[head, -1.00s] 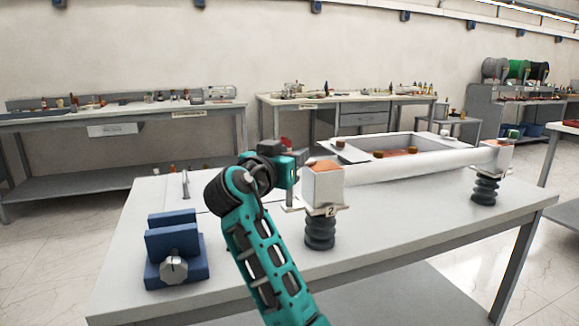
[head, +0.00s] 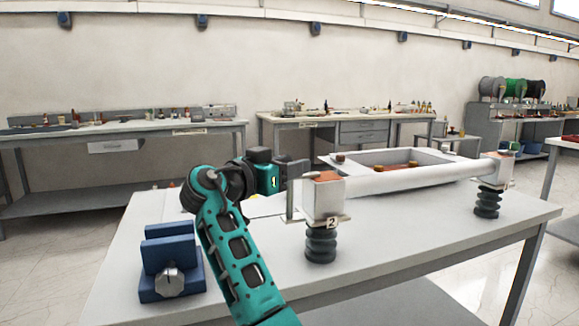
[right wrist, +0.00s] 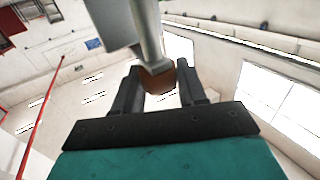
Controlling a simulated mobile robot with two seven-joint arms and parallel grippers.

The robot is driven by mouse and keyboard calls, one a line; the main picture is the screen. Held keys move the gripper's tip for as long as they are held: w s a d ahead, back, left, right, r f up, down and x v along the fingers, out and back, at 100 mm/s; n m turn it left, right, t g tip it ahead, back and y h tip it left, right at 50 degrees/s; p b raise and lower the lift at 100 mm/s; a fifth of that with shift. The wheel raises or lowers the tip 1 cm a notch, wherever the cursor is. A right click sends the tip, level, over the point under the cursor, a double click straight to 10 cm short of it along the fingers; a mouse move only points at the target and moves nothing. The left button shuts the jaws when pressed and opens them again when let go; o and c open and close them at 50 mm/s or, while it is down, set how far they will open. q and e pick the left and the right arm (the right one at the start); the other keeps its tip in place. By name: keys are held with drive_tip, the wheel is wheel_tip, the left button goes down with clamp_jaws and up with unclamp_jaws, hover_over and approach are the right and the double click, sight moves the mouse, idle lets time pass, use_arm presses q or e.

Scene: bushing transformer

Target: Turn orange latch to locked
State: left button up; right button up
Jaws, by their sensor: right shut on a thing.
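My right gripper (head: 297,170) is at the left side of a white box (head: 321,199) with an orange-brown top, on a black ribbed insulator (head: 320,243) marked "2". In the right wrist view its two dark fingers stand on either side of an orange-brown piece (right wrist: 157,80), which I take for the orange latch, and are shut on it. The piece is at the end of a grey bar (right wrist: 147,28). In the head view the fingers and the box hide the latch, so I cannot read its lock position. My left gripper is not in view.
A white tube (head: 415,178) runs from the box to a second insulator (head: 487,201). Behind it is an open tray (head: 375,160). A blue fixture (head: 170,262) with a hex knob stands at the table's left. The front of the white table (head: 400,240) is clear.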

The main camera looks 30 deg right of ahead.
drive_tip(key=o, duration=0.9)
drive_tip(key=shift+o, duration=0.2)
drive_tip(key=v, duration=1.3)
drive_tip(key=shift+d, duration=0.15)
